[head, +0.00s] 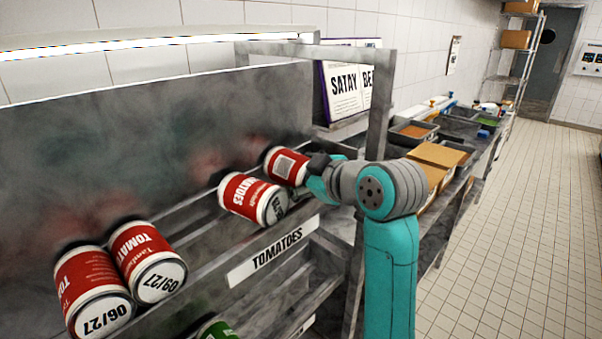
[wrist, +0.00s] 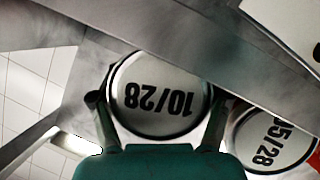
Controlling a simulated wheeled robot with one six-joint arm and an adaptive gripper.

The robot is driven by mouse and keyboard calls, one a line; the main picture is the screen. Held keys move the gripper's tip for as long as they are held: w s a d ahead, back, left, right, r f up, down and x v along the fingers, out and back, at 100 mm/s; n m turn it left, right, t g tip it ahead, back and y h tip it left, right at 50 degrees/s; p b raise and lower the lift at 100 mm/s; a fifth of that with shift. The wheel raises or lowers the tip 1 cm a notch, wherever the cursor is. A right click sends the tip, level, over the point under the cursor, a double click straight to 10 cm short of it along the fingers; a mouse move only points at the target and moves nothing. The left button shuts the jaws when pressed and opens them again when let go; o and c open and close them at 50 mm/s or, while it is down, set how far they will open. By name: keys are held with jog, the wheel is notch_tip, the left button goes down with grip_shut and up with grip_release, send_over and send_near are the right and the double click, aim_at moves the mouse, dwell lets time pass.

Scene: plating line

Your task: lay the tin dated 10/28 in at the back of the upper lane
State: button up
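The tin dated 10/28 (wrist: 160,95) fills the middle of the wrist view, its date end facing the camera. In the head view this red tin (head: 285,167) is at the right end of the upper lane (head: 190,226). My gripper (head: 312,172) has a finger on each side of it, both appearing to touch; they also show in the wrist view (wrist: 156,112). The tin dated 05/28 (wrist: 268,138) lies beside it, to its left in the head view (head: 247,198). I cannot tell whether the 10/28 tin rests on the lane.
Tins dated 09/27 (head: 148,262) and 06/27 (head: 88,290) lie at the lane's left, with a gap before 05/28. A TOMATOES label (head: 273,250) is on the front rail. A green tin (head: 218,329) shows below. A shelf post (head: 381,105) stands near my arm.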

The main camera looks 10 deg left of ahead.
jog(key=o, duration=0.4)
